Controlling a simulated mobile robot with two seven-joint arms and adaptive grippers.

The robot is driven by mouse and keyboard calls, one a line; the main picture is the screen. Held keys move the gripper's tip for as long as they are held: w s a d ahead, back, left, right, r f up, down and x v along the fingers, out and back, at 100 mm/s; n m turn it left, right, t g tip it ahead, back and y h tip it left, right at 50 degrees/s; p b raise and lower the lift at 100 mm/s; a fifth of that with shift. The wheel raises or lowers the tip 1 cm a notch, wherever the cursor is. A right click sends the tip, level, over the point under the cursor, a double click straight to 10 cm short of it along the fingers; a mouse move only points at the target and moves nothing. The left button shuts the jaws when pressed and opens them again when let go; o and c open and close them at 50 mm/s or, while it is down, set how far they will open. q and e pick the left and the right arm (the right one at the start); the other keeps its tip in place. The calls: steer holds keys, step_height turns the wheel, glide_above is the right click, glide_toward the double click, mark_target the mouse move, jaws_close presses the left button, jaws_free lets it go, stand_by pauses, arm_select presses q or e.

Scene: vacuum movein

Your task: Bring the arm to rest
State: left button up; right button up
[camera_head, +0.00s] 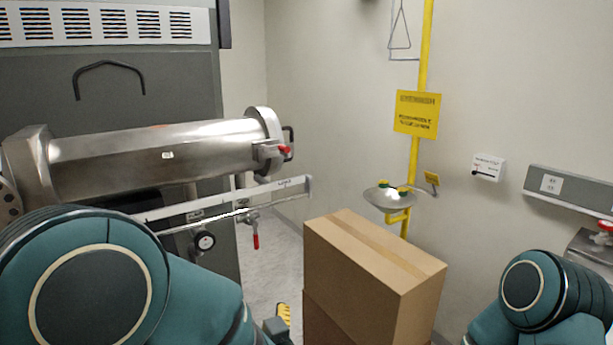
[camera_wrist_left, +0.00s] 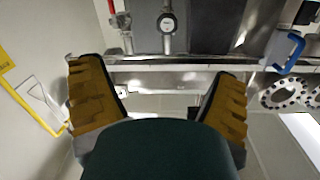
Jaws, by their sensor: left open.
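My left arm (camera_head: 90,285) comes in large at the lower left of the head view. Only a bit of my left gripper (camera_head: 280,318) shows at the bottom edge, with a yellow finger beside the cardboard box. In the left wrist view my left gripper (camera_wrist_left: 158,88) is open. Its two yellow ribbed fingers stand wide apart with nothing between them. My right arm (camera_head: 540,290) is at the lower right of the head view, and its gripper is out of frame.
A cardboard box (camera_head: 360,262) stands close to the right of my left gripper. A steel cylinder (camera_head: 160,155) on a grey cabinet (camera_head: 160,85) fills the left. A yellow-piped eyewash basin (camera_head: 390,198) is on the back wall. Some floor (camera_head: 275,265) is clear between cabinet and box.

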arm_select(q)
step_height(320, 180, down, 23)
steer(key=w+a+m+g+h+b, duration=0.1)
steer(key=w+m+g+h+b, duration=0.1)
steer(key=g+h+b, duration=0.35)
steer(key=s+f+g+h+b, duration=0.2)
steer(key=s+f+g+h, duration=0.5)
steer(key=s+f, duration=0.7)
step_height(320, 180, down, 4)
steer(key=shift+s+r, duration=0.1)
steer(key=shift+s, duration=0.25)
steer(key=shift+g+h, duration=0.25)
steer(key=shift+c, duration=0.3)
arm_select(e)
step_height(320, 180, down, 9)
steer(key=shift+a, duration=0.45)
